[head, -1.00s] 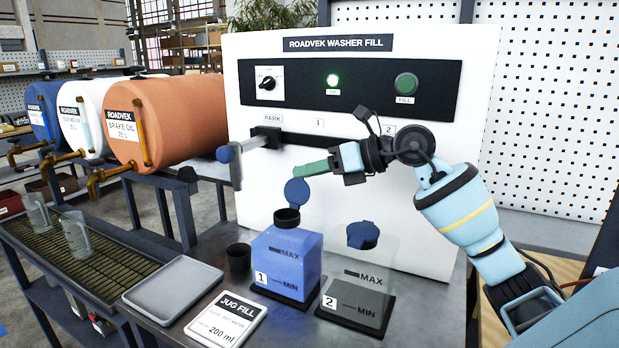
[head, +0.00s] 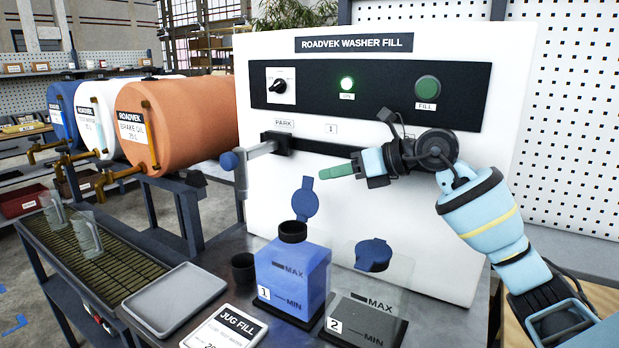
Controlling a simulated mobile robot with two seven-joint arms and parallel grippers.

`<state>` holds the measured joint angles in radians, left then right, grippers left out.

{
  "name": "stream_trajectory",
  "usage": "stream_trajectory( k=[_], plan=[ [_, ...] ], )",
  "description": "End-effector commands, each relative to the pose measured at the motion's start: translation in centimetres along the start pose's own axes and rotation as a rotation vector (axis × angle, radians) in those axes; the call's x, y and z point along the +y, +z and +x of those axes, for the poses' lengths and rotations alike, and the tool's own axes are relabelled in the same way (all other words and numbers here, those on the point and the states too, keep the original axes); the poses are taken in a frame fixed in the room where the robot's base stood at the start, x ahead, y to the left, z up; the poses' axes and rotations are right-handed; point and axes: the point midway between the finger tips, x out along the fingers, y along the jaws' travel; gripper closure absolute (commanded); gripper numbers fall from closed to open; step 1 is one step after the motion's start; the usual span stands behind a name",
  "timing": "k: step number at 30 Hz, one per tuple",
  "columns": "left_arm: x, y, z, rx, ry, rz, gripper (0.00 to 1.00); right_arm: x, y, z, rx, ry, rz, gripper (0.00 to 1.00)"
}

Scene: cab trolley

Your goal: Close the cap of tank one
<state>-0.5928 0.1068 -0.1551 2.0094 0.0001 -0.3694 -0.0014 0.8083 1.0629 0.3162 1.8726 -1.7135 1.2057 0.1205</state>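Tank one (head: 292,272) is a clear tank with blue liquid, labelled 1, standing on the bench. Its round blue cap (head: 305,200) stands open, tilted up behind the black filler neck (head: 293,231). My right gripper (head: 330,172) is in front of the white panel, with its green fingers pointing left. Its tip appears just above and to the right of the cap, with a small gap in the picture. The fingers overlap edge-on, so their opening does not show. My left gripper is out of view.
Tank two (head: 372,307) stands to the right with its blue cap (head: 373,254) down. A spout arm (head: 242,170) sticks out from the panel, left of the cap. A black cup (head: 243,267), a grey tray (head: 174,297) and a jug-fill card (head: 224,330) lie to the left.

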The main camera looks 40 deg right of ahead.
Motion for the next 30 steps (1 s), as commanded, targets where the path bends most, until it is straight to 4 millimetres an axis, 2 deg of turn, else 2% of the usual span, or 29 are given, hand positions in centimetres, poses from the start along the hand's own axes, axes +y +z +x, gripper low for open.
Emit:
stream_trajectory(
  k=[12, 18, 25, 26, 30],
  plan=[
    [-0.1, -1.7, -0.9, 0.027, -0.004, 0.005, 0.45, 0.1, 0.3, 5.5, -0.005, 0.003, 0.001, 0.72],
    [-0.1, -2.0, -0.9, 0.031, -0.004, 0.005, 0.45, 0.1, 0.2, 6.7, -0.003, 0.001, 0.0, 0.72],
    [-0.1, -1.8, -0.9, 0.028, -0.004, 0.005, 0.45, 0.1, 0.1, 6.8, -0.002, 0.0, -0.001, 0.72],
    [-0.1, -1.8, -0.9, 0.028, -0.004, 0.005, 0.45, 0.1, 0.1, 6.8, -0.002, 0.0, -0.001, 0.74],
    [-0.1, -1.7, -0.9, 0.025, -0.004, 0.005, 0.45, 0.1, 0.1, 6.8, -0.001, 0.0, -0.001, 0.92]
  ],
)
